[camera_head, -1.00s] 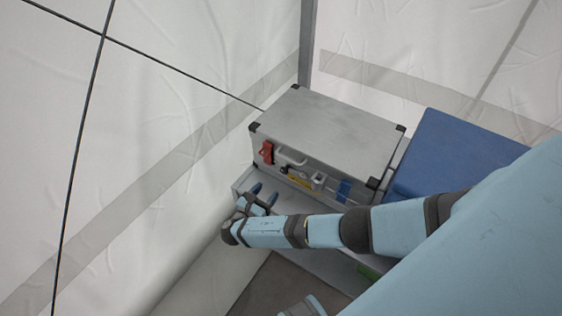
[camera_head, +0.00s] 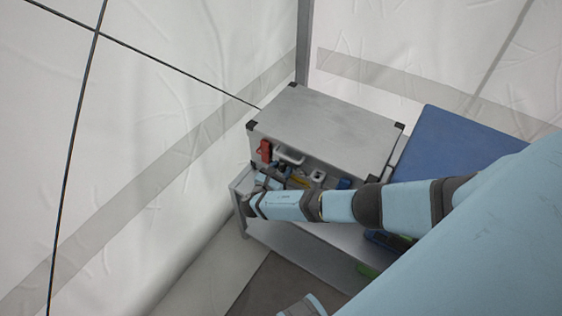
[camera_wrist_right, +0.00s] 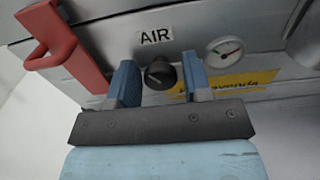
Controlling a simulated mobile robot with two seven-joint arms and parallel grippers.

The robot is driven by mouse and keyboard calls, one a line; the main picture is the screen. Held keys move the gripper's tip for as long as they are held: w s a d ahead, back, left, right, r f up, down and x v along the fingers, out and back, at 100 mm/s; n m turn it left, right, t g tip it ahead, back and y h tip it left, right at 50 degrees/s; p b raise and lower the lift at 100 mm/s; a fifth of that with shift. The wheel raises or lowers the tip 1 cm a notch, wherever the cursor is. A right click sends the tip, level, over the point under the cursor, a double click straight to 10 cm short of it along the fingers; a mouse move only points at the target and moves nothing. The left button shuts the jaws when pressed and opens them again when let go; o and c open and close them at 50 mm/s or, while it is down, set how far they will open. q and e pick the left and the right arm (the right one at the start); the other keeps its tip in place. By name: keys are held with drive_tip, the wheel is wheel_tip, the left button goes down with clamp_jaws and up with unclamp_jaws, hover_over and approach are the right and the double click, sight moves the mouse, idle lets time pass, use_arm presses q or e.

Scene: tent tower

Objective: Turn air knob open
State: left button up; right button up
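The black air knob (camera_wrist_right: 160,75) sits on the grey case's front panel below an "AIR" label (camera_wrist_right: 156,37) in the right wrist view. My right gripper (camera_wrist_right: 158,80) is open, with one blue finger on each side of the knob. I cannot tell whether the fingers touch it. In the head view, my right gripper (camera_head: 268,180) is at the left part of the case's (camera_head: 325,125) front, and the knob is hidden or too small to make out.
A red handle (camera_wrist_right: 62,45) is left of the knob, and a round gauge (camera_wrist_right: 223,50) and a yellow label (camera_wrist_right: 225,85) are to its right. The case stands on a grey bench (camera_head: 300,252). A blue box (camera_head: 455,150) stands to its right, and white tent walls (camera_head: 180,140) enclose the corner.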

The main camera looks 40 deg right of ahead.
drive_tip(key=c, duration=0.6)
use_arm(q)
drive_tip(key=shift+s+f, duration=0.1)
drive_tip(key=shift+f, duration=0.15)
